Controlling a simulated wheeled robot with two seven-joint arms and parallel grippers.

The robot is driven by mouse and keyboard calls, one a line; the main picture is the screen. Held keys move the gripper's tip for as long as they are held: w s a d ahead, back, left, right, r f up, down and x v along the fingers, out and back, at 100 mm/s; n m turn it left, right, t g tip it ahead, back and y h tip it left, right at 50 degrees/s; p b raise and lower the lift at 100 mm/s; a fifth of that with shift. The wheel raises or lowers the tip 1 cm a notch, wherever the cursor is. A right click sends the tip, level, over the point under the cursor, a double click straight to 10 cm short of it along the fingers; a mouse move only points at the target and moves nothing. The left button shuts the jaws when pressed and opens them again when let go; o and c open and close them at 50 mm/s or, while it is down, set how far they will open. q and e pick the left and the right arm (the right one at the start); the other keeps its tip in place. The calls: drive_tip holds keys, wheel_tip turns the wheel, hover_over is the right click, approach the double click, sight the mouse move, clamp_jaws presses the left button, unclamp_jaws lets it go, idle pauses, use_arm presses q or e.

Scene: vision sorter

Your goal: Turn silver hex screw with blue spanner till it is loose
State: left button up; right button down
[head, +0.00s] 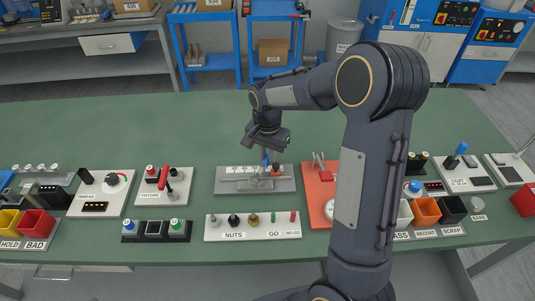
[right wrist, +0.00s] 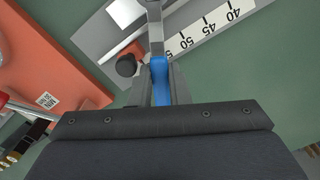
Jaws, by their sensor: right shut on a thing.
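My right gripper (head: 267,151) reaches down over the grey plate (head: 228,187) at the middle of the bench. It is shut on the blue handle of the spanner (right wrist: 160,80). In the right wrist view the spanner's silver shank (right wrist: 155,25) runs up out of the top edge, over the plate. In the head view only a small blue bit of the spanner shows below the fingers. The silver hex screw cannot be made out, so I cannot tell whether the spanner sits on it. My left gripper is not in view.
The plate carries a white number scale (right wrist: 200,38) and a black knob (right wrist: 126,65). A red-orange board (head: 318,185) stands close to its right. A white NUTS and GO rack (head: 252,228) lies in front. The green bench (head: 140,120) behind is clear.

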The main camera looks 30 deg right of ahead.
drive_tip(key=shift+f, duration=0.35)
idle(0.5)
drive_tip(key=n, duration=0.1)
drive_tip(key=w+a+n, duration=0.1)
drive_tip(key=n, duration=0.1)
drive_tip(key=shift+w+a+p, duration=0.25)
drive_tip(key=shift+a+p, duration=0.05)
drive_tip(key=a+n, duration=0.1)
drive_tip(key=w+n, duration=0.1)
drive_tip(key=n, duration=0.1)
drive_tip(key=shift+a+p, duration=0.3)
drive_tip(key=shift+a, duration=0.05)
drive_tip(key=shift+w+a+n, duration=0.25)
drive_tip(key=shift+a+n, duration=0.45)
drive_tip(key=shift+n, duration=0.5)
drive_tip(key=a+n, duration=0.1)
drive_tip(key=a+n+p, duration=0.1)
drive_tip(key=n, duration=0.1)
drive_tip(key=shift+w+a+n, duration=0.1)
drive_tip(key=shift+a+n, duration=0.15)
drive_tip(key=shift+n, duration=0.05)
drive_tip(key=a+n, duration=0.2)
drive_tip(key=n, duration=0.1)
drive_tip(key=shift+s, duration=0.25)
drive_tip(key=shift+w+d+m, duration=0.1)
drive_tip(key=shift+d+m, duration=0.2)
drive_tip(key=shift+m, duration=0.1)
